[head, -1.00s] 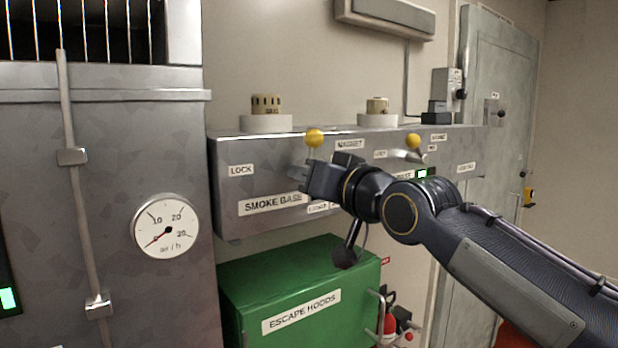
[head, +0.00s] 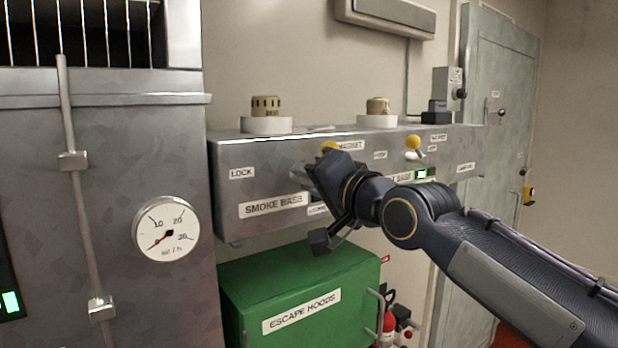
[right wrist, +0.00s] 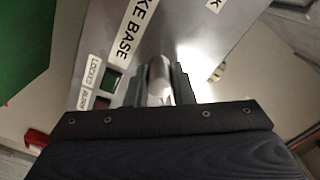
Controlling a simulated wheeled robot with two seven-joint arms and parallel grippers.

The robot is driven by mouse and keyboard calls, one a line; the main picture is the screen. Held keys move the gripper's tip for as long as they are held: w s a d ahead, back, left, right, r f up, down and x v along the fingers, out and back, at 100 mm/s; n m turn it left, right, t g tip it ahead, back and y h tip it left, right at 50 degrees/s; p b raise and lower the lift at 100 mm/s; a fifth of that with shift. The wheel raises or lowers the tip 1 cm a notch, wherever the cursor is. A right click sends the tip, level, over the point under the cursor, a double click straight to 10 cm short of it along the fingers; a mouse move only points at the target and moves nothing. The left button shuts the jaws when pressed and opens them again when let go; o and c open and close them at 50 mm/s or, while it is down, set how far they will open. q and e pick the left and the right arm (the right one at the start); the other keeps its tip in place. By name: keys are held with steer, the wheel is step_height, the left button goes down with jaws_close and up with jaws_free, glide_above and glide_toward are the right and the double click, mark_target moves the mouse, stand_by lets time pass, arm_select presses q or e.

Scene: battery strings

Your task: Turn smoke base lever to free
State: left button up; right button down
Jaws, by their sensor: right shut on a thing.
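The smoke base lever has a yellow ball knob (head: 329,147), which shows just above my right gripper (head: 308,180) in the head view. The gripper is at the front of the grey metal box, right of the LOCK label (head: 242,173) and above the SMOKE BASE label (head: 272,205). In the right wrist view the lever's pale metal part (right wrist: 160,80) lies between the two fingers, and the gripper (right wrist: 168,85) is shut on it. The lever's pivot is mostly hidden by my gripper. My left gripper is not in view.
A second yellow-knobbed lever (head: 413,142) stands to the right on the same box (head: 225,150). A green ESCAPE HOODS case (head: 300,295) is below. Two round beige detectors (head: 266,106) sit on top. A dial gauge (head: 166,229) is on the left cabinet.

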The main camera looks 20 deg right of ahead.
stand_by(0.4)
steer(key=c, duration=1.3)
jaws_free()
steer(key=shift+o, duration=0.2)
steer(key=b+v, duration=0.2)
steer(key=v, duration=0.6)
steer(key=shift+b, duration=0.4)
